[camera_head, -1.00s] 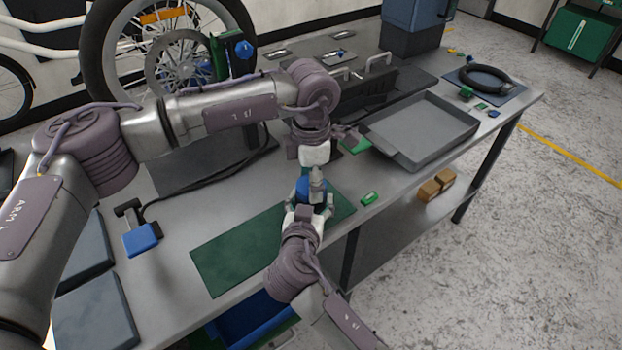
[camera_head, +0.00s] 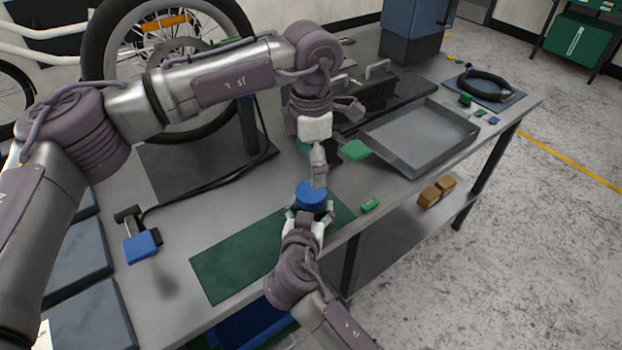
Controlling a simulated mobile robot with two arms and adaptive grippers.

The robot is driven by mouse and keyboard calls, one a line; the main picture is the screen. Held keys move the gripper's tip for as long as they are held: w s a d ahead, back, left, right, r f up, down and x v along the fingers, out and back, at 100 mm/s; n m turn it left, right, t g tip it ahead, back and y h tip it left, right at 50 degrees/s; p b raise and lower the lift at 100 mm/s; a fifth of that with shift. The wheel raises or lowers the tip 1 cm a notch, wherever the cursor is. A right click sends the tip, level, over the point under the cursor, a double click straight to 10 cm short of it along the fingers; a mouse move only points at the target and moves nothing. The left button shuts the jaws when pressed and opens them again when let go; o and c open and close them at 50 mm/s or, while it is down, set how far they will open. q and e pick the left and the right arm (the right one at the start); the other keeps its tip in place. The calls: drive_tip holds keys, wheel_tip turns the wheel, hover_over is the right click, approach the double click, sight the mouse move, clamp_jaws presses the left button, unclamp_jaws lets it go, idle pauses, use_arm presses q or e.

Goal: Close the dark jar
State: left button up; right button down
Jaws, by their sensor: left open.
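The jar (camera_head: 311,197) shows mainly as a round blue top, seen from above at the green mat's right end. Its dark body is mostly hidden by the fingers, so I cannot tell how tightly the top sits. My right gripper (camera_head: 309,214) comes from below in the picture, with its fingers on both sides of the jar, and appears shut on it. My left gripper (camera_head: 316,168) points down just above the blue top. It is open and empty, with one fingertip close to the top's far edge in the picture.
The green mat (camera_head: 235,262) lies along the bench's front edge. A grey tray (camera_head: 425,135), a small green block (camera_head: 370,205) and a green piece (camera_head: 356,151) are to the right. A blue-headed tool (camera_head: 142,246) with a cable lies left. A bike wheel stands behind.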

use_arm(q)
wheel_tip(320, 180, up, 5)
idle(0.3)
use_arm(e)
drive_tip(key=shift+c, duration=0.4)
unclamp_jaws()
drive_tip(key=v, duration=1.2)
